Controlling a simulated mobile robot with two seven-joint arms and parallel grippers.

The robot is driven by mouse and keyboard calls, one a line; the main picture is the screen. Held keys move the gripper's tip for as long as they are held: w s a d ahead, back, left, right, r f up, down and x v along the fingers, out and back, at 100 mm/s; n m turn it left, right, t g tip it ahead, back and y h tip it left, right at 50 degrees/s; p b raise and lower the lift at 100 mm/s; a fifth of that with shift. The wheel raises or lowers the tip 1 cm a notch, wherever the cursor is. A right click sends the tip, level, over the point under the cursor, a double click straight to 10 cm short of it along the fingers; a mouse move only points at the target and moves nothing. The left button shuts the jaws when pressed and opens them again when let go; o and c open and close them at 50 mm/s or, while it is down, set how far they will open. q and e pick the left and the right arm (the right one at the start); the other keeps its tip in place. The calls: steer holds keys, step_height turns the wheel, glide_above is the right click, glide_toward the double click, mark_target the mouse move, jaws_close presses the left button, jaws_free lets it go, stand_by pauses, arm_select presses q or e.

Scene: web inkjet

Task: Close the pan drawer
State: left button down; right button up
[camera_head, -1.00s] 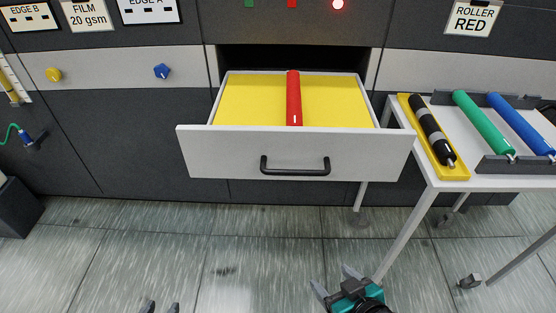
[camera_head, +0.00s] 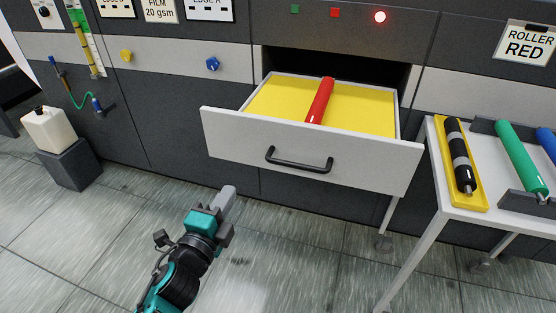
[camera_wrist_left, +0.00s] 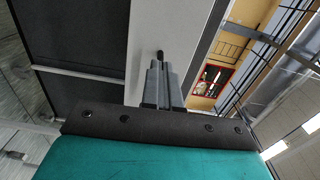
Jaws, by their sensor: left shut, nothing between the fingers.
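The pan drawer (camera_head: 233,132) stands open from the dark machine, with a light grey front and a yellow inside. A red roller (camera_head: 320,101) lies in it. Its black bar handle (camera_head: 299,164) is on the front. My left gripper (camera_head: 229,194) is shut and empty, in front of and below the drawer front's left part, apart from it in the head view. In the left wrist view the shut fingers (camera_wrist_left: 159,72) point toward a light grey panel with a small dark part beyond the tips. My right gripper is not in view.
A white table (camera_head: 445,205) at the right bears a yellow tray (camera_head: 481,196) with a black roller, and a green roller (camera_head: 522,155). A white canister (camera_head: 48,130) stands on a dark block at the left. The floor before the machine is clear.

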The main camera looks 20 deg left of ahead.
mark_target(257, 147)
arm_select(q)
steer(key=w, duration=1.4)
steer(key=shift+w+d+r, duration=0.1)
steer(key=shift+w+d, duration=0.05)
steer(key=shift+d, duration=0.05)
